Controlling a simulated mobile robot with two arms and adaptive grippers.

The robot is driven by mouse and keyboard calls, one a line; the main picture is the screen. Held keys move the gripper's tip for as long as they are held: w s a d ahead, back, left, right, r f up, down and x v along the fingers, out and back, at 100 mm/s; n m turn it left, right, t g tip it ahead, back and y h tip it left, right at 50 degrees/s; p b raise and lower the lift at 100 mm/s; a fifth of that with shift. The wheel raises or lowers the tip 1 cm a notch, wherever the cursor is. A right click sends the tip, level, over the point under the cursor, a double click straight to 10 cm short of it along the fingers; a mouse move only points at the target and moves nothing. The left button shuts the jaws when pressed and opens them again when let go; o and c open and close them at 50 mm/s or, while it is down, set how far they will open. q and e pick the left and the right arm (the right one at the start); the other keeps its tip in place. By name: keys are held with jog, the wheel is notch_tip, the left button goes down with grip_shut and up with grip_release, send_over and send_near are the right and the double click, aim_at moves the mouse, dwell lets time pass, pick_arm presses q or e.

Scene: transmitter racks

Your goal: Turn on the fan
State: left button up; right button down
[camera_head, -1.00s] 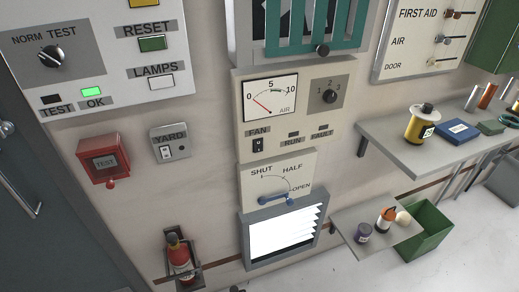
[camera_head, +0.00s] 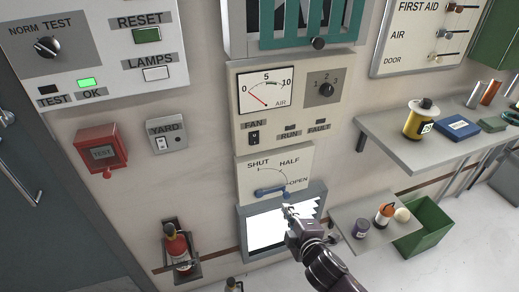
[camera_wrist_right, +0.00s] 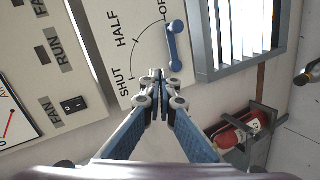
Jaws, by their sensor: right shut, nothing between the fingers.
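The FAN switch (camera_head: 254,138) is a small black rocker on the cream panel (camera_head: 300,120), below the AIR dial (camera_head: 266,89). It also shows at the left of the right wrist view (camera_wrist_right: 74,104). The dial's red needle points near the low end. The RUN lamp (camera_head: 290,127) looks dark. My right gripper (camera_head: 288,212) is shut and empty, in front of the louvre below the panel. In the right wrist view its closed tips (camera_wrist_right: 158,76) lie before the SHUT/HALF/OPEN plate, apart from the switch. My left gripper is not seen.
A blue damper handle (camera_head: 272,191) sits just above the louvre (camera_head: 262,232). A selector knob (camera_head: 326,89) is right of the dial. A shelf (camera_head: 400,150) juts out at right.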

aim_at(255, 144)
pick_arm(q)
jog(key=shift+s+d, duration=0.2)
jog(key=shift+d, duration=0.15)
pick_arm(e)
jog(key=s+a+r+n+t+y, duration=0.1)
jog(key=a+r+n, duration=0.3)
jog(key=r, duration=1.2)
jog(key=shift+a+t+y, duration=0.15)
jog(key=shift+t+y, duration=0.45)
jog(key=shift+t, duration=0.2)
pick_arm(q)
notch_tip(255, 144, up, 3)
jog(key=p, duration=0.2)
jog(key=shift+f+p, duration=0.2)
jog(key=shift+p, duration=0.1)
pick_arm(e)
jog(key=x, duration=1.3)
jog(key=shift+w+a, duration=0.2)
jog(key=shift+w, duration=0.15)
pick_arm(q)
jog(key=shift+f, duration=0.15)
pick_arm(e)
jog(key=shift+f, duration=0.15)
